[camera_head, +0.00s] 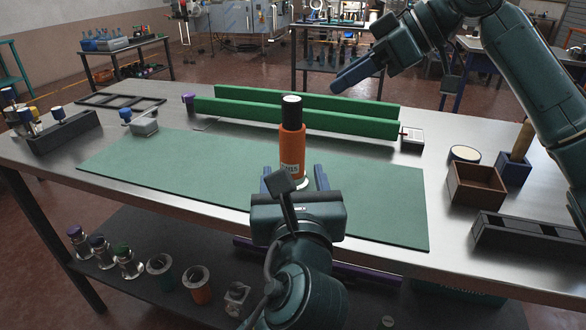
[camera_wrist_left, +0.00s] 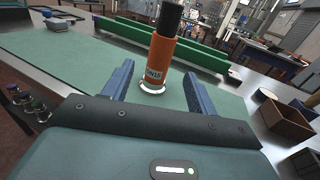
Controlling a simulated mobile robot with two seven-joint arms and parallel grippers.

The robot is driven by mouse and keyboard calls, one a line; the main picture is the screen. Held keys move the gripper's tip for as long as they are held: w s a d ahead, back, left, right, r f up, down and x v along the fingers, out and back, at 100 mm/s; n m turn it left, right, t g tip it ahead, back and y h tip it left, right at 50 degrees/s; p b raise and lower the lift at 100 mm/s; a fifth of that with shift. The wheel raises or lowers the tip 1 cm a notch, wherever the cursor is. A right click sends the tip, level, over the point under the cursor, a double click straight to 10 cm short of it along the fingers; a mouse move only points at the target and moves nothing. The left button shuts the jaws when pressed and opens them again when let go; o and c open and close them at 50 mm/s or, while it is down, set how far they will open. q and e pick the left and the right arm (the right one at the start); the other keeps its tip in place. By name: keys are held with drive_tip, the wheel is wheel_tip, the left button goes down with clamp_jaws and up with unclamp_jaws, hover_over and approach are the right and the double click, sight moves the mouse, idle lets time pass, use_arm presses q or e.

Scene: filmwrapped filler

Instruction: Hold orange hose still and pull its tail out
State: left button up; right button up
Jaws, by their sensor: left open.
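The orange hose (camera_head: 292,150) stands upright on the green mat, with a black upper section (camera_head: 291,114), a white top and a white ring at its foot. It bears a small printed label. In the left wrist view the hose (camera_wrist_left: 158,60) appears between the blue fingers. My left gripper (camera_head: 294,178) is open at the near side of the hose, low over the mat. I cannot tell whether the hose is fully between the fingertips; no contact shows. My right gripper (camera_head: 357,73) hangs higher, behind and right of the hose, empty, its finger gap unclear.
Two long green rails (camera_head: 300,116) run behind the mat (camera_head: 160,165). A brown open box (camera_head: 476,184), a blue holder (camera_head: 512,170) and a dark tray (camera_head: 530,238) stand at the right. A grey block (camera_head: 145,127) and a dark rack (camera_head: 60,137) are left. The mat beside the hose is clear.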

sight(290, 143)
use_arm(q)
drive_tip(key=w, duration=1.3)
drive_tip(key=shift+a, duration=0.35)
drive_tip(key=shift+c, duration=0.5)
